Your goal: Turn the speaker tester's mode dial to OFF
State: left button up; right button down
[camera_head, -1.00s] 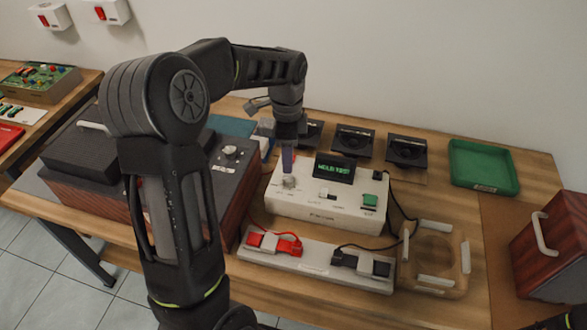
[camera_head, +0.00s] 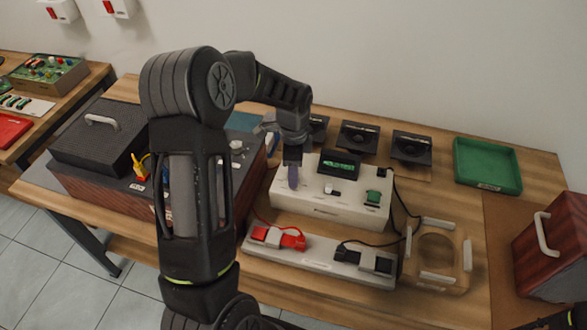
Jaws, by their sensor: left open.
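The speaker tester (camera_head: 322,208) is a white box on the wooden table, with a dark display (camera_head: 339,165) showing green text too small to read now. A small switch (camera_head: 332,190) and a green button (camera_head: 373,197) are on its top. My left gripper (camera_head: 293,178) points down over the left part of the tester's top. Its jaws are open. My right gripper is out of view.
Black speaker units (camera_head: 411,147) stand behind. A green tray (camera_head: 487,166) is at the back right, a wooden ring frame (camera_head: 437,257) at the right.

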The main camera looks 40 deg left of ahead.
pick_arm(q)
jog(key=shift+c, duration=0.4)
grip_shut()
